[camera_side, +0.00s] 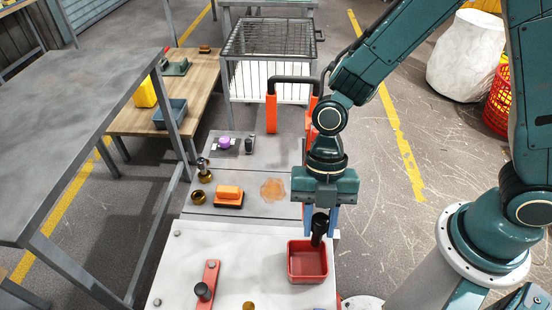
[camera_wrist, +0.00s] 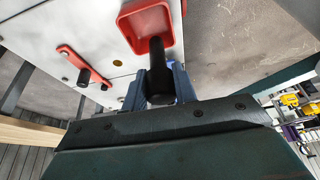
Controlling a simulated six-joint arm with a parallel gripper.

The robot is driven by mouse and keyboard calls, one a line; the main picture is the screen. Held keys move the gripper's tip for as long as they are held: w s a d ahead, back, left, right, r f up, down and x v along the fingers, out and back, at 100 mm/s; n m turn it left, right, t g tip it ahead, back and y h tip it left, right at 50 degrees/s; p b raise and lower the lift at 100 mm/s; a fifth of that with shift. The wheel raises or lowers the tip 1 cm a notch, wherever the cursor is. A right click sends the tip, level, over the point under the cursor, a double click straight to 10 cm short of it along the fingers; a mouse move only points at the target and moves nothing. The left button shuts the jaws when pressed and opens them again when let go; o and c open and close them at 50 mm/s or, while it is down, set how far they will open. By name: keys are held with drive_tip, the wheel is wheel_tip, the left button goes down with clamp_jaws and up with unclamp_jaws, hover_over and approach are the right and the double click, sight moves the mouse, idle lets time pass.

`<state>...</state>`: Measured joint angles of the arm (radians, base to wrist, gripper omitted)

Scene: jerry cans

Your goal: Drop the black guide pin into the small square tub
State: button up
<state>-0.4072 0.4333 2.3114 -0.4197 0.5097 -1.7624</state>
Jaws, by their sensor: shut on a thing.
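The black guide pin (camera_side: 320,226) is held upright in my gripper (camera_side: 320,220), between its blue fingers. The small square tub (camera_side: 307,274) is red and stands on the white plate, near its right edge. In the side view the pin's lower end is at the tub's back right rim. In the wrist view the pin (camera_wrist: 159,66) sticks out from my gripper (camera_wrist: 160,88) and overlaps the opening of the tub (camera_wrist: 128,12). I cannot tell how far above the tub floor the pin is.
A red bar (camera_side: 212,276) with a black knob (camera_side: 203,291) lies on the white plate (camera_side: 250,245), left of the tub. The plate between bar and tub is mostly clear.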

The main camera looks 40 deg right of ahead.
drive_tip(key=shift+f, duration=1.75)
drive_tip(key=o, duration=1.1)
drive_tip(key=shift+o, duration=0.2)
drive_tip(key=shift+r, duration=0.1)
drive_tip(key=v, duration=1.3)
drive_tip(key=shift+r, duration=0.3)
drive_tip(key=shift+w+d, duration=0.1)
drive_tip(key=shift+w, duration=0.05)
